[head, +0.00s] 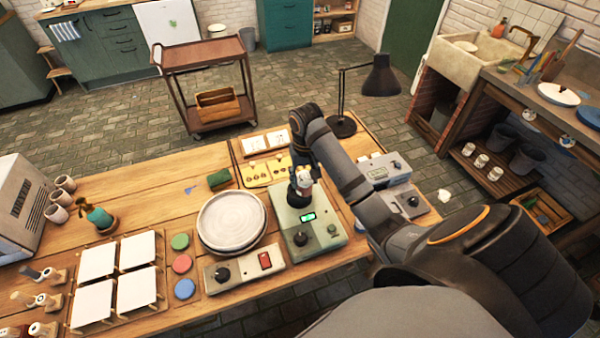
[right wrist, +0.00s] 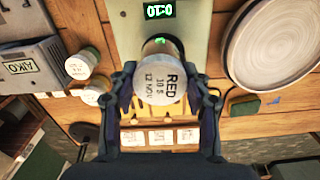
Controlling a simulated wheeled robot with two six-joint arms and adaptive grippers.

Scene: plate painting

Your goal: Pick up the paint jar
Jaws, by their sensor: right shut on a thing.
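A paint jar (right wrist: 160,88) with a pale label reading "RED 10 S 12 NOV" sits between the fingers of my right gripper (right wrist: 163,92) in the right wrist view. The right gripper is shut on it. In the head view my right gripper (head: 301,190) is over the back part of a green device (head: 318,248) with a lit green display. I cannot tell whether the jar touches the device. Two other pale-lidded jars, a first jar (right wrist: 79,66) and a second jar (right wrist: 96,91), stand near a grey box in the wrist view. My left gripper is not in view.
Grey plates (head: 232,222) sit left of the green device, behind a control box (head: 240,270) with a knob. A green sponge (head: 220,180) lies behind the plates. White tiles (head: 98,262) and colored discs (head: 182,263) lie farther left. A black lamp (head: 380,80) stands at the back right.

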